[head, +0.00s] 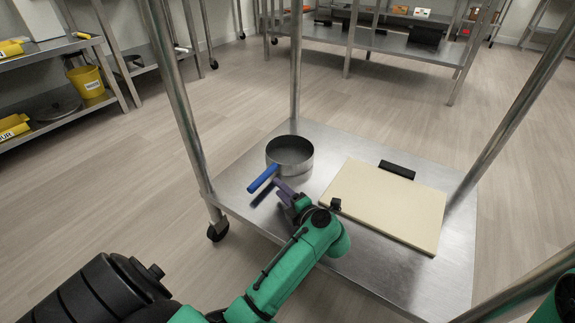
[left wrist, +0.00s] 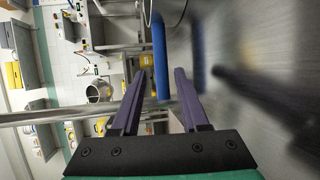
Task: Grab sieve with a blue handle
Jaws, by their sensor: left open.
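The sieve (head: 290,150) is a round grey metal pan on the metal cart's shelf in the head view. Its blue handle (head: 262,179) points toward the front left. My left gripper (head: 282,188), with purple fingers, is open just right of the handle in that view. In the left wrist view, the blue handle (left wrist: 160,55) appears in the gap between the open fingers (left wrist: 163,72), its near end reaching past the fingertips. Whether either finger touches it I cannot tell. The sieve's pan is mostly outside the wrist view. My right gripper is not in view.
A cream board (head: 385,205) lies on the shelf right of my left gripper, with a black object (head: 397,170) at its far edge. Metal posts (head: 180,100) rise at the shelf's corners. Bare shelf (head: 335,145) shows between sieve and board.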

